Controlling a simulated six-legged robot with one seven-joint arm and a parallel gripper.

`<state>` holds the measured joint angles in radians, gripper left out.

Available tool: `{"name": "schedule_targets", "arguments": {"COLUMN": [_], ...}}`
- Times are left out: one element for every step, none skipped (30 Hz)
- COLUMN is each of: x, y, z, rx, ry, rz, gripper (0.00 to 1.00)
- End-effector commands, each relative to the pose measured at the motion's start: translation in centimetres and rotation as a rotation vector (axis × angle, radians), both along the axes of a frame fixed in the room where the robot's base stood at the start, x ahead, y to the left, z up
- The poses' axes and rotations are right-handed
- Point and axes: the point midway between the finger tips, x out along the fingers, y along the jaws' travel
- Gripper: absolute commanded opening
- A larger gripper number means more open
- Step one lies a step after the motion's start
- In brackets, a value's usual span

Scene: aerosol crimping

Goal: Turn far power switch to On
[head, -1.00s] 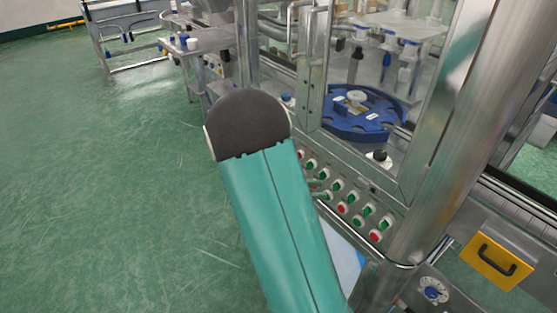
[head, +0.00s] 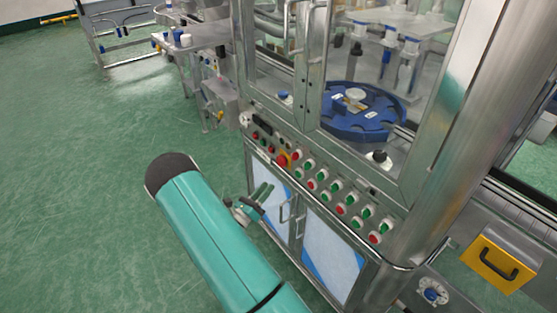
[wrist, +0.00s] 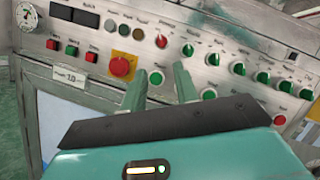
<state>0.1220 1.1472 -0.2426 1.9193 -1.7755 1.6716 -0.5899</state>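The control panel (head: 312,178) runs along the front of the steel machine, below its glass doors. In the wrist view it shows a row of green rotary switches, the leftmost being this green knob (wrist: 188,50). More green switches (wrist: 238,69) run off to the right. A round green button (wrist: 155,77) appears between the fingers. In the head view my gripper (head: 263,193) is in front of the cabinet.
A red emergency button on a yellow plate (wrist: 122,66) is left of my fingers. Dark displays (wrist: 74,15) and a gauge (wrist: 27,16) sit at the panel's far left. Cabinet doors with handles (head: 290,212) are below. The green floor (head: 80,190) at left is clear.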

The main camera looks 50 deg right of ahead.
Motion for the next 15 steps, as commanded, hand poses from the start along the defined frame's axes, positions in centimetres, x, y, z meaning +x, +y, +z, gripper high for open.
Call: {"name": "schedule_targets", "arguments": {"x": [-0.1, -0.2, -0.3, -0.3, -0.4, -0.5, -0.5, -0.6, -0.7, -0.7, -0.7, -0.8, -0.8, -0.7, -0.7], "y": [-0.2, -0.3, -0.6, -0.8, -1.1, -1.5, -1.9, -2.4, -3.0, -3.6, -4.2, -4.9, -5.5, -6.0, -6.8], "z": [-0.1, -0.1, -0.1, 0.0, 0.1, 0.3, 0.4, 0.6, 0.8, 1.0, 1.1, 1.4, 1.6, 1.9, 2.1], "rx": [-0.004, -0.006, -0.006, -0.006, -0.006, -0.005, -0.005, -0.004, -0.004, -0.004, -0.004, -0.004, -0.005, -0.005, -0.005], "ry": [0.007, 0.009, 0.01, 0.01, 0.009, 0.008, 0.007, 0.008, 0.008, 0.008, 0.008, 0.007, 0.006, 0.005, 0.005], "rz": [0.001, 0.001, 0.0, -0.002, -0.003, -0.005, -0.007, -0.008, -0.008, -0.01, -0.01, -0.011, -0.01, -0.01, -0.01], "gripper": [0.3, 0.3, 0.3, 0.3, 0.3, 0.3, 0.3, 0.3, 0.3, 0.3, 0.3, 0.3, 0.3, 0.3, 0.3]}}
